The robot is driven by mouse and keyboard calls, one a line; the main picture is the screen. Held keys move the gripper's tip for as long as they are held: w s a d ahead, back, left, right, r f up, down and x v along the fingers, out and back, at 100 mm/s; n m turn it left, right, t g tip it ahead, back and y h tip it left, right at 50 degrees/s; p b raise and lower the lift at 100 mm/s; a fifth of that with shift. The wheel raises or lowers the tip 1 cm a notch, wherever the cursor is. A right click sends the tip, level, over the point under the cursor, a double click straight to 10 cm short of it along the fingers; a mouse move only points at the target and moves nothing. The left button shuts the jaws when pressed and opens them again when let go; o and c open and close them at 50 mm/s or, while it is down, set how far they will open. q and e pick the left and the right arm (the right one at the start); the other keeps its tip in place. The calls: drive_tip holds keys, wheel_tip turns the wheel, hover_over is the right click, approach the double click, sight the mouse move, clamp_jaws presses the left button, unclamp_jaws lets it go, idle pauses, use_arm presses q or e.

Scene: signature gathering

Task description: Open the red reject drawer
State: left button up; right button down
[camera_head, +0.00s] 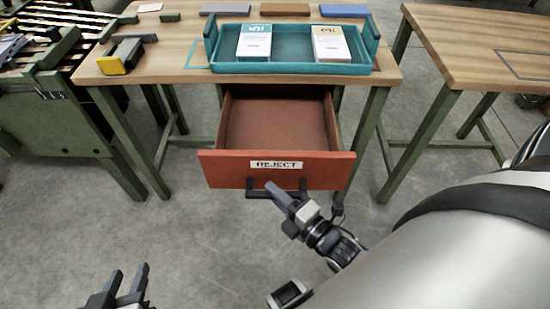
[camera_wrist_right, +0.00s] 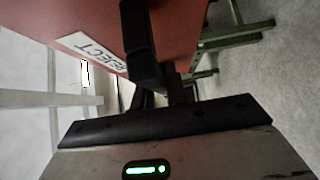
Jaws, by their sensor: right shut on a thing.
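The red reject drawer (camera_head: 220,170) stands pulled out from under the wooden table, and its brown inside (camera_head: 280,122) looks empty. Its front carries a white REJECT label (camera_head: 277,165), which also shows in the right wrist view (camera_wrist_right: 91,55). A dark handle (camera_head: 256,193) sits low on the front. My right gripper (camera_head: 276,192) is at this handle, shut on it. In the right wrist view the dark fingers (camera_wrist_right: 142,45) partly hide the handle. My left gripper (camera_head: 128,282) is at the bottom left, away from the drawer, with its two fingers apart and nothing between them.
A teal tray (camera_head: 290,69) with two stacks of paper stands on the wooden table (camera_head: 180,55) above the drawer. A yellow and black tool (camera_head: 120,57) lies at the left. A conveyor stands far left, a second table (camera_head: 480,40) right. The floor before the drawer is clear.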

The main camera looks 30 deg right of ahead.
use_arm(q)
drive_tip(key=shift+r, duration=0.4)
use_arm(e)
drive_tip(key=shift+s+a, duration=0.25)
drive_tip(key=shift+s, duration=0.15)
drive_tip(key=c, duration=1.4)
unclamp_jaws()
